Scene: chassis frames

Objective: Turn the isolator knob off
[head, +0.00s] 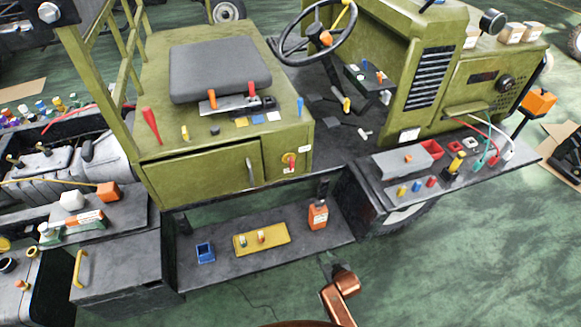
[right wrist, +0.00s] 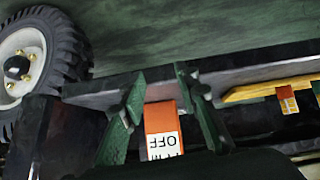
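The isolator knob (head: 290,159) is small and red, on a yellow plate on the front of the green seat box, at the right of its door. I cannot read the knob's position at this size. My right gripper (right wrist: 160,84) shows two dark green fingers spread apart in the right wrist view, with nothing gripped. An orange container with an OFF label (right wrist: 162,127) appears between the fingers, upside down, apparently beyond them. The knob is not visible in that view. My left gripper is not in view.
A step below the box holds an orange bottle (head: 318,214), a yellow tray (head: 284,236) and a blue bin (head: 205,252). The right shelf (head: 376,183) carries loose parts and cables. A wheel (right wrist: 38,60) shows in the right wrist view. Green floor in front is open.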

